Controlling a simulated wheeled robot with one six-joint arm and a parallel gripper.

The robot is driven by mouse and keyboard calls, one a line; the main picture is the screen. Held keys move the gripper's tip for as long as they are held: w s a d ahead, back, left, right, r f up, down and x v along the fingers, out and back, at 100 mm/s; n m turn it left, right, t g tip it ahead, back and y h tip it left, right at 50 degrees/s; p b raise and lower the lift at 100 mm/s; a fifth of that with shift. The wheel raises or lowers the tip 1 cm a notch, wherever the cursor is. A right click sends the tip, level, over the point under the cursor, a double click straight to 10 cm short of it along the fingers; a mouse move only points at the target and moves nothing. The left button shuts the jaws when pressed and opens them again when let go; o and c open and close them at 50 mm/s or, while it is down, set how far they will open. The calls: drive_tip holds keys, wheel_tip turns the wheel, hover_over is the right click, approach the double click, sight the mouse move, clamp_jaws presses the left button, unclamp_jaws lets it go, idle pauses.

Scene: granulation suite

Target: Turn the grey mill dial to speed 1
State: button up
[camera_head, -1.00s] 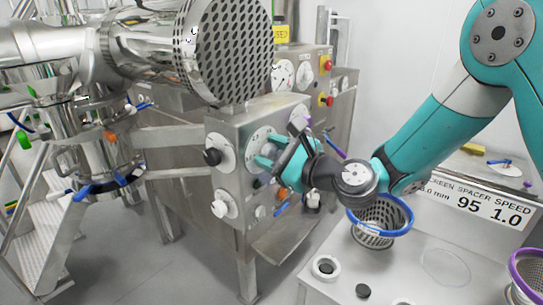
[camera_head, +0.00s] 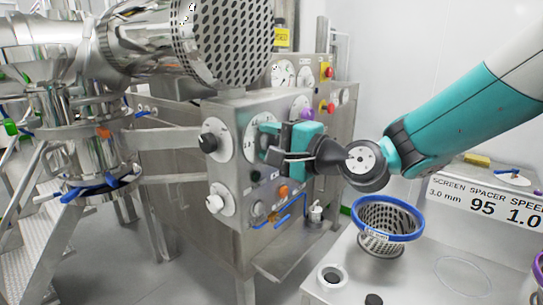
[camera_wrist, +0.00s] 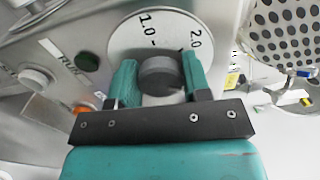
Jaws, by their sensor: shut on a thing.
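The grey mill dial (camera_wrist: 158,76) is a round knob in the wrist view, in front of a white scale plate (camera_wrist: 122,38) marked 1.0 and 2.0. My gripper (camera_wrist: 157,70) is shut on the knob, one teal finger on each side. No pointer mark on the knob can be made out, so its setting cannot be told. In the head view my gripper (camera_head: 266,143) is at the steel cabinet's front panel and hides the knob. The edge of the white scale plate (camera_head: 249,124) shows beside it.
Black-knob dial (camera_head: 208,143) and white-knob dial (camera_head: 215,203) are to the left on the panel. A green button (camera_wrist: 88,61) labelled RUN and an orange button (camera_head: 283,191) are close below. A blue-rimmed basket (camera_head: 388,222) stands on the bench beside a sign reading speed 1.0.

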drive_tip(key=n+b, duration=0.4)
drive_tip(key=b, duration=0.1)
drive_tip(key=n+b, duration=0.2)
drive_tip(key=shift+f, duration=0.4)
drive_tip(key=n+b, duration=0.6)
drive_tip(key=b, duration=0.2)
drive_tip(key=shift+f+n, duration=0.1)
drive_tip(key=shift+n, duration=0.3)
drive_tip(key=n+b, duration=0.6)
drive_tip(key=b, duration=0.1)
drive_tip(key=shift+w+d+b, duration=0.1)
drive_tip(key=shift+b, duration=0.2)
drive_tip(key=n+b, duration=0.3)
drive_tip(key=n, duration=0.2)
drive_tip(key=shift+r+b, duration=0.2)
drive_tip(key=shift+b, duration=0.2)
drive_tip(key=shift+w, duration=0.1)
drive_tip(key=o, duration=0.9)
drive_tip(key=shift+r, duration=0.15)
drive_tip(key=shift+o, duration=0.2)
